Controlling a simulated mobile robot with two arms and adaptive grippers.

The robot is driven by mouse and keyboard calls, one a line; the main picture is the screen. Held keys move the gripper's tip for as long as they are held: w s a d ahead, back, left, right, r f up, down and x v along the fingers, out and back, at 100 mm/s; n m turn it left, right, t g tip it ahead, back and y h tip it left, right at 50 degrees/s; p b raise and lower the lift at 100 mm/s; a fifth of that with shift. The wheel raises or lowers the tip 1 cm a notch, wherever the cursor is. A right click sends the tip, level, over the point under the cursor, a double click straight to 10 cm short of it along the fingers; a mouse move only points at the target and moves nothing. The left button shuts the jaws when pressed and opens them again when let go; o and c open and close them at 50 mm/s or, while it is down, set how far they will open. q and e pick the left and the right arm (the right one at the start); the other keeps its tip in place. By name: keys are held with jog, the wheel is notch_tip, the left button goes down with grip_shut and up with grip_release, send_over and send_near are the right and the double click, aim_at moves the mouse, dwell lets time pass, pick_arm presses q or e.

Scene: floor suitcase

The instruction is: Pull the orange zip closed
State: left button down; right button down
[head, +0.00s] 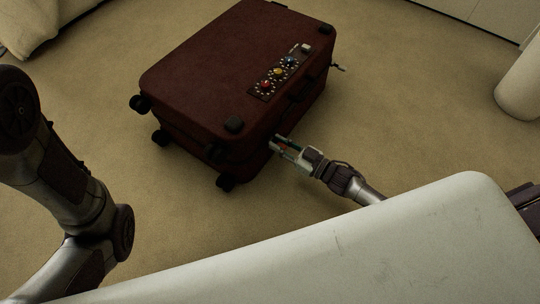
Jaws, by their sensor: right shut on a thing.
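The dark red suitcase (225,68) lies flat on the carpet in the middle of the head view. My right gripper (278,146) is at the suitcase's near right side, close to its lower front corner, with its fingers against the seam side. It is shut on the orange zip, which is mostly hidden between the fingers; only a small orange fleck shows there. How far the zip is closed is too dark to see. My left arm comes in at the left, and its gripper is out of view.
A panel with coloured dials (278,72) is on the suitcase top, near its right edge. Black wheels (160,137) stick out at its left end. A pale cushion (30,25) is at the top left and a pale rounded object (520,85) at the right. Carpet around the suitcase is clear.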

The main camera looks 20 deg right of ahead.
jog(key=w+d, duration=0.2)
jog(key=w+d+b, duration=0.1)
jog(key=d, duration=0.2)
jog(key=shift+w, duration=0.4)
jog(key=c, duration=1)
grip_release()
jog(key=shift+c, duration=0.2)
jog(key=shift+s, duration=0.15)
send_near(279, 124)
jog(key=v, duration=0.6)
jog(key=shift+d, duration=0.15)
jog(key=shift+s, duration=0.15)
